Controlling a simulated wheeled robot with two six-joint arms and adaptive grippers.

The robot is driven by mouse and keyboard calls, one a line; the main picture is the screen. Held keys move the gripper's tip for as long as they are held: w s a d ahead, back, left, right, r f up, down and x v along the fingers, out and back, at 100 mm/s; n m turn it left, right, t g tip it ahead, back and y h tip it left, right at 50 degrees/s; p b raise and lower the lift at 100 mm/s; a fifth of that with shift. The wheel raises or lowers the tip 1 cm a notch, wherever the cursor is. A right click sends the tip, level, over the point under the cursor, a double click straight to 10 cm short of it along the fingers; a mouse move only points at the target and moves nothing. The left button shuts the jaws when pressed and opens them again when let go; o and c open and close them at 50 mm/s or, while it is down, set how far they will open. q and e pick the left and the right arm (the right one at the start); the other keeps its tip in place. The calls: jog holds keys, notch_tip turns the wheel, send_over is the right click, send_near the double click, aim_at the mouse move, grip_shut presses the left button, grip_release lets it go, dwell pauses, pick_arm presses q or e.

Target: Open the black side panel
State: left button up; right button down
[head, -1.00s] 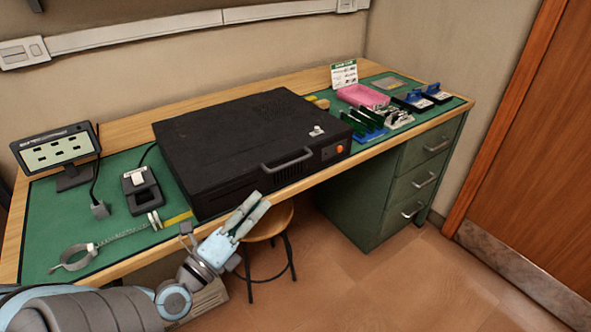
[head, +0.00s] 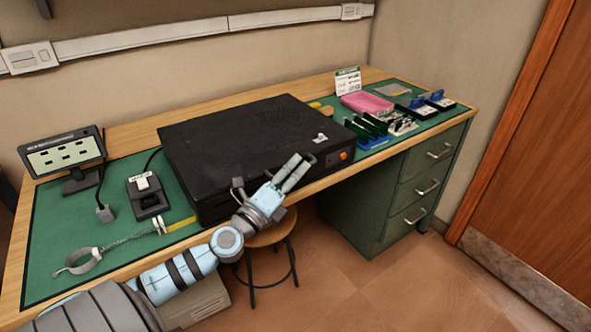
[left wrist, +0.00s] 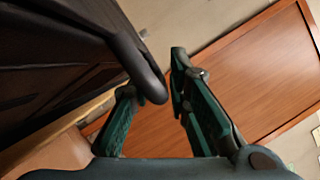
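A large black computer case lies flat on the desk, and its black side panel (head: 240,135) faces up and looks closed. A small whitish latch or knob (head: 320,138) sits on it near the front right. My left gripper (head: 297,172) is at the front face of the case and covers most of the handle in the head view. In the left wrist view the dark handle (left wrist: 142,78) reaches between the fingertips of my left gripper (left wrist: 153,85), which are apart. I cannot tell whether a finger touches it. My right gripper is not in view.
An orange button (head: 344,155) is on the case front. A small monitor (head: 64,155), a black device (head: 147,196) and a wrist strap (head: 84,260) are left. Green boards (head: 370,130) and a pink tray (head: 367,103) are right. A stool (head: 272,232) stands below.

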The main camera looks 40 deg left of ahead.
pick_arm(q)
jog(key=shift+c, duration=0.4)
grip_shut()
